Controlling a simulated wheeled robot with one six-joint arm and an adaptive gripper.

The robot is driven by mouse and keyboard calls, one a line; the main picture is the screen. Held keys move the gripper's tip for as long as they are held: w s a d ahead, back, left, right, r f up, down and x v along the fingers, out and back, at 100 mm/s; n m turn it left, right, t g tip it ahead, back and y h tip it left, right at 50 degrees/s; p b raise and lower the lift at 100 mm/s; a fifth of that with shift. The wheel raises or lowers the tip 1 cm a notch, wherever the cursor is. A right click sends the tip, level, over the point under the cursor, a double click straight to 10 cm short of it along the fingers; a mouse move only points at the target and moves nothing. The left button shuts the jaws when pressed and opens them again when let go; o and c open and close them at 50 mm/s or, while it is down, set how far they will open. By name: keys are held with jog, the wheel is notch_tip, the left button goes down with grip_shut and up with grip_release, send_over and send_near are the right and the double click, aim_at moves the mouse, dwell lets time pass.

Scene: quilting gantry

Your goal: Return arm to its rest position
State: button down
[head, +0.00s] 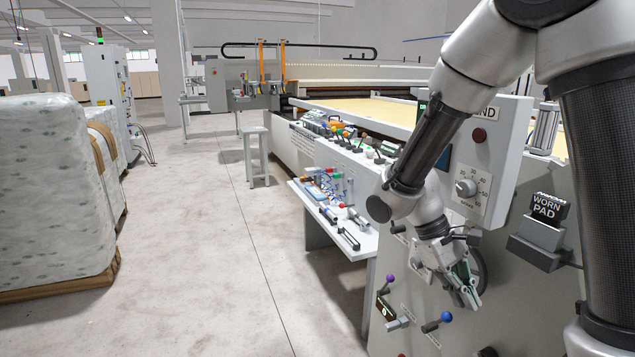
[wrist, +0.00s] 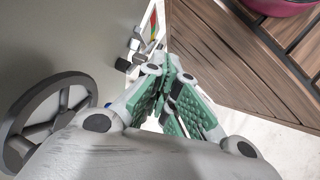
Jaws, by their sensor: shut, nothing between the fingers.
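My gripper (head: 470,298) hangs from my arm at the right of the head view, pointing down in front of the grey machine panel (head: 520,310). A handwheel (head: 481,268) shows partly behind it. In the wrist view my gripper (wrist: 172,75) has its green padded fingers together at the tips, with nothing between them. The handwheel (wrist: 45,125) stands at the left of the wrist view, apart from the fingertips. My arm is bent, with its elbow high and its forearm slanting down to the left.
A purple-knobbed lever (head: 388,281) and a blue-knobbed lever (head: 445,318) stick out near my gripper. A control box with a dial (head: 467,188) and a "WORN PAD" block (head: 548,210) are close by. A shelf with tools (head: 345,240) stands left. Floor between it and wrapped pallets (head: 55,190) is clear.

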jog(key=s+d+r+m+t+y, duration=0.2)
jog(key=s+d+r+t, duration=0.2)
jog(key=r, duration=0.4)
jog(key=s+d+r+m+t+y, duration=0.3)
jog(key=s+r+t, duration=0.1)
jog(key=r, duration=0.5)
jog(key=shift+s+d+m, duration=0.3)
jog(key=shift+s+d, duration=0.05)
jog(key=shift+d, duration=0.05)
